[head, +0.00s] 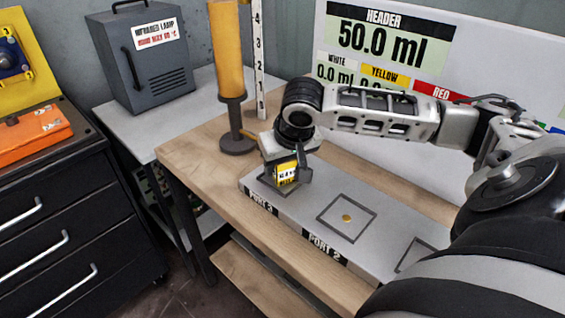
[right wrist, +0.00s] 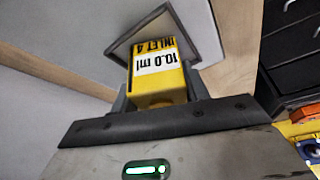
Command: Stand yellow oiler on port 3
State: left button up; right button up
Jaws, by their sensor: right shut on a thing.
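The yellow oiler (head: 286,174) is between the fingers of my right gripper (head: 288,178), which is shut on it. It is over the square outline of port 3 (head: 262,203), at the left end of the grey port strip. In the right wrist view the oiler (right wrist: 160,78) shows a white label reading 10.0 ml and INLET 4. Its far end lies against the dark-edged square (right wrist: 201,34) in that picture. I cannot tell if its base touches the port. My left gripper is not in view.
Port 2 (head: 346,219) is an empty square to the right. A tall amber column (head: 228,55) on a dark stand and a ruler (head: 259,60) stand behind the gripper. A white board (head: 480,50) stands at the back. An infrared lamp box (head: 140,60) is at the left.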

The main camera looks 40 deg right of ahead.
jog(key=shift+f, duration=0.2)
jog(key=o, duration=0.7)
jog(key=shift+o, duration=0.2)
jog(key=shift+r, duration=0.35)
jog(key=p+v, duration=0.1)
jog(key=v, duration=1.1)
jog(key=shift+p, duration=0.4)
jog(key=shift+a+f, duration=0.15)
jog(key=shift+a, duration=0.05)
